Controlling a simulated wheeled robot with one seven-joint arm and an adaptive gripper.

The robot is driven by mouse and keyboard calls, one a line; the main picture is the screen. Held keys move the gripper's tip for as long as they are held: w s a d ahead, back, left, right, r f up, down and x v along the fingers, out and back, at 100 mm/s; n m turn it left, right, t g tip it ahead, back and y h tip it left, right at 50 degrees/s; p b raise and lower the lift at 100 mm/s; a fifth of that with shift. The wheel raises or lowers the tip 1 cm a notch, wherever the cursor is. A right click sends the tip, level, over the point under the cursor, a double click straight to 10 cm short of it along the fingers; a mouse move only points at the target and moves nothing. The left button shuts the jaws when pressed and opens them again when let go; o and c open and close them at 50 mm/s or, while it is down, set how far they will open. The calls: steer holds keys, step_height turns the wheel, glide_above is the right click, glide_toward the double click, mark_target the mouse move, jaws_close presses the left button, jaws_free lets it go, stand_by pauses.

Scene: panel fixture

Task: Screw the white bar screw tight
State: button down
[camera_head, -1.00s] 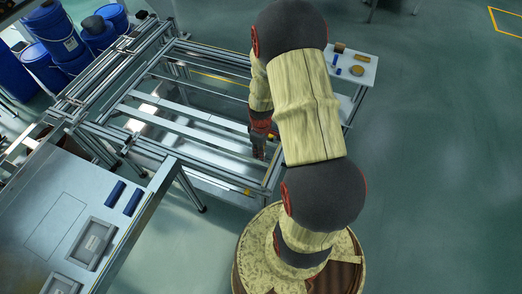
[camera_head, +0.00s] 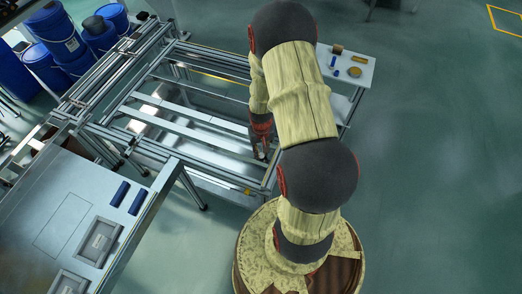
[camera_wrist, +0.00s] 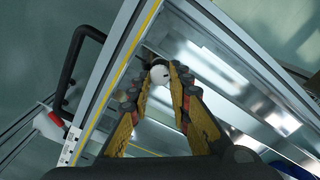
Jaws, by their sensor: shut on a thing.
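The white bar screw (camera_wrist: 160,75) shows in the wrist view as a round white head between the tips of my gripper (camera_wrist: 161,82). The two yellow and black fingers are shut on it from both sides. The screw's shaft and its seat are hidden below the head. In the head view my gripper (camera_head: 261,150) is at the right end of the metal frame (camera_head: 190,133), close to a crossbar. The screw is too small to make out there.
A small white side table (camera_head: 352,66) with small items stands behind my arm. A workbench (camera_head: 50,215) with blue parts is at the left. Blue barrels (camera_head: 55,40) stand at the back left. A black curved handle (camera_wrist: 72,70) is left of my gripper in the wrist view.

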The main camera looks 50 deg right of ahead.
steer(key=m+p, duration=0.2)
steer(key=m, duration=0.5)
steer(key=m+p, duration=0.1)
steer(key=m, duration=0.5)
steer(key=shift+s+m, duration=0.15)
steer(key=shift+m, duration=0.25)
steer(key=m+p, duration=0.1)
steer(key=m, duration=0.6)
steer(key=shift+s, duration=0.1)
steer(key=m+p, duration=0.1)
steer(key=m, duration=0.5)
steer(key=c, duration=1.6)
jaws_free()
steer(key=shift+c, duration=0.2)
